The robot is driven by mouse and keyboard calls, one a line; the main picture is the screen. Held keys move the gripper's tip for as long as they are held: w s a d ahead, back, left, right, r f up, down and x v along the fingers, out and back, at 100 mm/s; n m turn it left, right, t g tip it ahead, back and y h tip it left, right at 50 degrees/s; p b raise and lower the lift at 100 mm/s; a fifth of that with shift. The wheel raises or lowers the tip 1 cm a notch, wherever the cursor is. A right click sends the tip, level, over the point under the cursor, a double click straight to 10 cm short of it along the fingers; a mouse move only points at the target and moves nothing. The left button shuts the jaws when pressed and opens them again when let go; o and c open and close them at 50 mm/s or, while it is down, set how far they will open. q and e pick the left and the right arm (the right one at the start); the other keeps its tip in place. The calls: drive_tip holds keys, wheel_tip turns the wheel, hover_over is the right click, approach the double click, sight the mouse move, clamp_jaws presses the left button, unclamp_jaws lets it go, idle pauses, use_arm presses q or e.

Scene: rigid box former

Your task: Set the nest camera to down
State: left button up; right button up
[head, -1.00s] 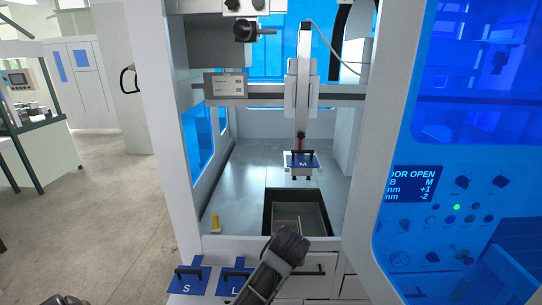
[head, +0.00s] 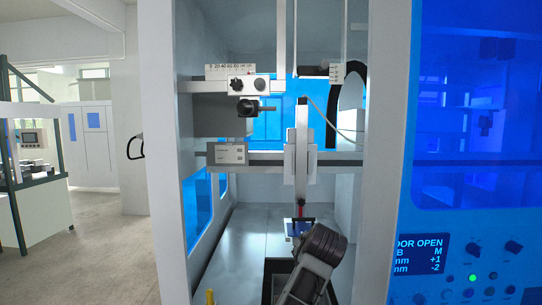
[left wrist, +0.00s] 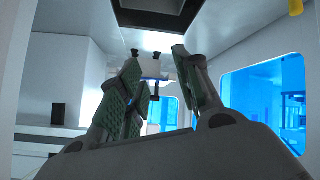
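Inside the open machine, a dark cylindrical unit (head: 248,107) with a short rod pointing right hangs below a white block with dark knobs (head: 247,85). It looks like the camera, but I read no label naming it. My left gripper (left wrist: 157,62) is open and empty in the left wrist view, with a clear gap between its fingers. In the head view, my dark left wrist (head: 325,243) is low in the opening, below and right of the unit and apart from it. My right gripper is not in view.
A numbered scale (head: 230,68) sits above the knobs. A horizontal rail (head: 270,159) carries a vertical slide (head: 302,160) with a blue plate below, partly behind my wrist. A dark floor opening (head: 274,268) lies below. The blue panel's display (head: 420,254) reads door open.

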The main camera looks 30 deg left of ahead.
use_arm(q)
wheel_tip(320, 180, up, 13)
drive_tip(key=w+n+y, duration=0.2)
drive_tip(key=n, duration=0.2)
drive_tip(key=s+a+r+n+y, duration=0.15)
drive_tip(key=r+n, duration=0.25)
drive_tip(key=r, duration=0.7)
drive_tip(key=s+r+n+y, duration=0.1)
drive_tip(key=s+r+n, duration=0.15)
drive_tip(key=r, duration=0.85)
drive_tip(key=n+y, duration=0.2)
drive_tip(key=n, duration=0.4)
approach(272, 108)
drive_tip(key=s+d, duration=0.2)
drive_tip(key=shift+d+r, duration=0.2)
drive_tip(key=shift+r, duration=0.15)
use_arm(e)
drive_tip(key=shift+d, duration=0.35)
use_arm(q)
drive_tip(key=shift+w+a, duration=0.1)
drive_tip(key=p+x, duration=0.4)
drive_tip(key=x, duration=0.9)
drive_tip(key=shift+w+a, duration=0.2)
drive_tip(key=shift+w, duration=0.05)
drive_tip(key=shift+f, duration=0.1)
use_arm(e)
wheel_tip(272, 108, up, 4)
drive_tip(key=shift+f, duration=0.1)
